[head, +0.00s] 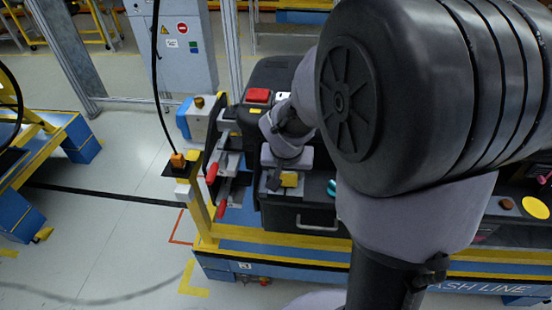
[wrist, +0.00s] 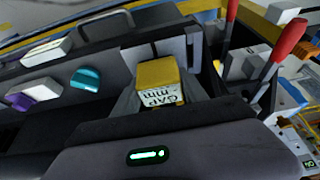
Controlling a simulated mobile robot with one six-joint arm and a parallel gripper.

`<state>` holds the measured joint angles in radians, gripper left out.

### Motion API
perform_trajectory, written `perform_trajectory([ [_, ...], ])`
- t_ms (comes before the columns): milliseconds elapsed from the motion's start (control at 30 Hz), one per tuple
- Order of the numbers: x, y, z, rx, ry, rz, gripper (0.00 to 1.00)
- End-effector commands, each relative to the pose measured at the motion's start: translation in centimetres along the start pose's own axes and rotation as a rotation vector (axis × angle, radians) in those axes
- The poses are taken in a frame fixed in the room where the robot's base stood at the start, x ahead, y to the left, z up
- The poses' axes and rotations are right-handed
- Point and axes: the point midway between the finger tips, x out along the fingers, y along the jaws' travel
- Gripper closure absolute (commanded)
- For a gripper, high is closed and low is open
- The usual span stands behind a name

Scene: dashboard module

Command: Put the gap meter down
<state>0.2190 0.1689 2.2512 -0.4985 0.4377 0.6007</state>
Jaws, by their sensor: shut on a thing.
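The gap meter (wrist: 160,82) is a small yellow block with a pale face lettered "GAP mm". In the wrist view it sits at the middle, between the grey fingers of my gripper (wrist: 161,88), which is shut on it. In the head view the yellow meter (head: 289,179) shows at the end of my arm, over the left part of the dark module top. My gripper (head: 285,182) partly covers the spot below it. I cannot tell whether the meter touches the surface.
Red-handled clamps (head: 212,173) stand left of the meter. A red box (head: 258,96) lies behind it. A teal knob (wrist: 86,79), a purple one (wrist: 20,101) and a white block (wrist: 47,52) are on the dark module. A drawer handle (head: 318,226) faces the front. My arm hides the module's middle.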

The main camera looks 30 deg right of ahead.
Motion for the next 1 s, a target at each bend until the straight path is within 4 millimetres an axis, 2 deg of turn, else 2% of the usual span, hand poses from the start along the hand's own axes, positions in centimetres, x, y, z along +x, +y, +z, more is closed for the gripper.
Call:
perform_trajectory([
  [233,0.3,0.0,0.1,0.000,0.000,0.000,0.96],
  [267,0.2,0.0,0.1,0.000,-0.001,0.000,0.43],
  [333,0.2,0.0,0.1,0.000,-0.001,0.000,0.30],
  [633,0.1,0.0,0.1,0.000,0.000,0.000,0.28],
  [700,-0.5,0.0,-0.2,0.000,-0.001,0.000,0.28],
  [767,-1.6,0.0,-0.2,0.000,0.002,-0.001,0.28],
  [1000,-8.7,-0.1,-0.3,0.000,0.004,-0.002,0.28],
])
